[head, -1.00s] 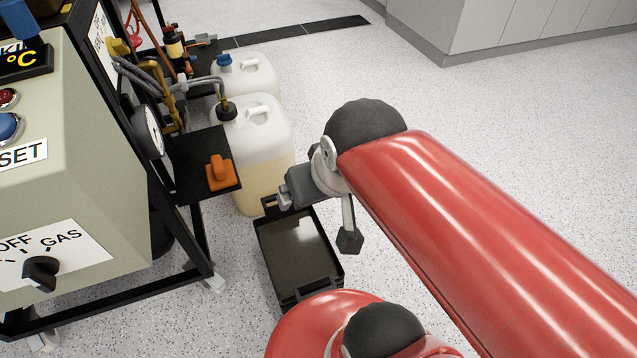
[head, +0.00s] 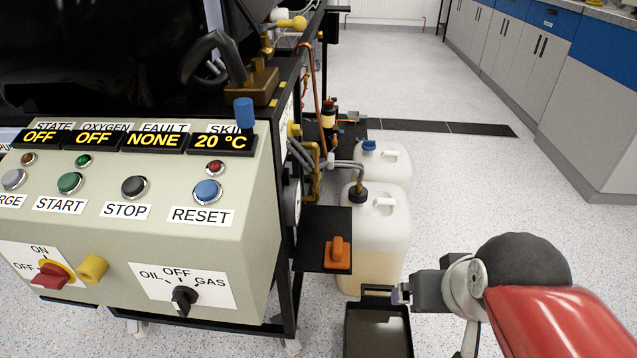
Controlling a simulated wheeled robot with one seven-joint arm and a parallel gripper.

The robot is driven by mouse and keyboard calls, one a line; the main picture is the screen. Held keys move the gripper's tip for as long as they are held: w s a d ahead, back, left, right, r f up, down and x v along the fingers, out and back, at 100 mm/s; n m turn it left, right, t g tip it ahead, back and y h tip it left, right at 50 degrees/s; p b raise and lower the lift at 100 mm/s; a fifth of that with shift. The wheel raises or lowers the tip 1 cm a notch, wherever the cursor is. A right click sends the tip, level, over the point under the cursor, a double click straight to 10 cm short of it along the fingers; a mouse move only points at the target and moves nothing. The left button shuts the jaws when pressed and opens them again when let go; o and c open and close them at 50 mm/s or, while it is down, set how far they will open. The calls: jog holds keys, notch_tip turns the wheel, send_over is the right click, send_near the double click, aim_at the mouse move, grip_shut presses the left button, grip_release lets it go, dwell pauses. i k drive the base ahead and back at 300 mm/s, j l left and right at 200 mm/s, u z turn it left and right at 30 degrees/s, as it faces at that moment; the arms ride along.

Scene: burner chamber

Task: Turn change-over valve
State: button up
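An orange handle (head: 337,252) stands on a small black shelf (head: 313,222) at the right side of the control cabinet. No label shows on it, so I cannot tell for sure that it is the change-over valve. A black selector knob (head: 184,300) on the cabinet front is marked OIL, OFF and GAS. My gripper (head: 402,293) is in front of the cans, to the right of and lower in the picture than the orange handle, apart from it. Its fingers are small and seen from the side, so their opening is unclear.
Two white cans, a near one (head: 375,230) and a far one (head: 388,165), stand beside the shelf. A black tray (head: 377,292) lies on the floor under my gripper. Pipes and a gauge (head: 298,200) line the cabinet side. Floor to the right (head: 480,190) is clear.

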aim_at(293, 129)
jog(key=u, duration=0.65)
